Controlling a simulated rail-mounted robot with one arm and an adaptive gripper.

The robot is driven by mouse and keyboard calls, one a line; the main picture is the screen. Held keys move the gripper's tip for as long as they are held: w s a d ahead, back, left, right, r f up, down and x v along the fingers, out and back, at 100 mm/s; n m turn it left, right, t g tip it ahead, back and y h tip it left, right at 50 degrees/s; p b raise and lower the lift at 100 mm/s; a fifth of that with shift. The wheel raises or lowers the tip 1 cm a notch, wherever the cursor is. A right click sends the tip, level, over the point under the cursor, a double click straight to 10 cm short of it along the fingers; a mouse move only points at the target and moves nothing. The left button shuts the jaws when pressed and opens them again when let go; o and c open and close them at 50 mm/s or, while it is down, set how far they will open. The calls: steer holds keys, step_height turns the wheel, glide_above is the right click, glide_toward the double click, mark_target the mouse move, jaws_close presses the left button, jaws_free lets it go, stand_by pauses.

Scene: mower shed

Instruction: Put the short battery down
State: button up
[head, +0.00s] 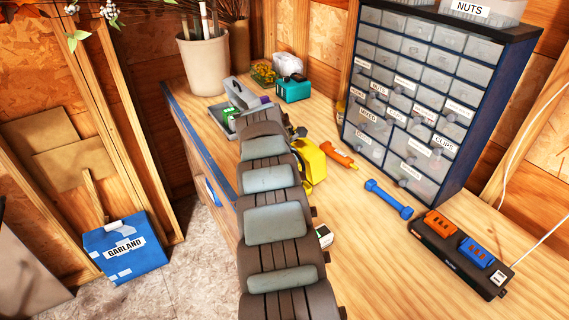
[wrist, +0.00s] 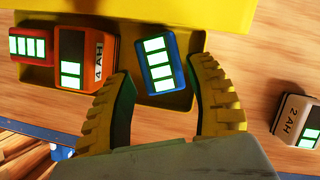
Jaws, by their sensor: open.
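In the wrist view my gripper (wrist: 164,84) is open, its yellow ribbed fingers apart. A short blue battery (wrist: 160,64) with green-lit cells lies between the fingers, with gaps visible on both sides. It is in a shallow yellow tray (wrist: 183,101). Left of it in the tray are an orange battery (wrist: 78,58) marked 4 AH and a red battery (wrist: 31,46). In the head view my arm hides most of this spot, and only a yellow shape (head: 313,166) shows beside it.
A pale battery (wrist: 293,122) marked 2 AH lies on the bench right of the tray. In the head view, a dark strip (head: 447,258) holds orange and blue units. A blue dumbbell-shaped item (head: 388,199), an orange tool (head: 340,154) and a drawer cabinet (head: 425,90) stand nearby.

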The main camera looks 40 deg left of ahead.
steer(key=v, duration=0.6)
stand_by(0.5)
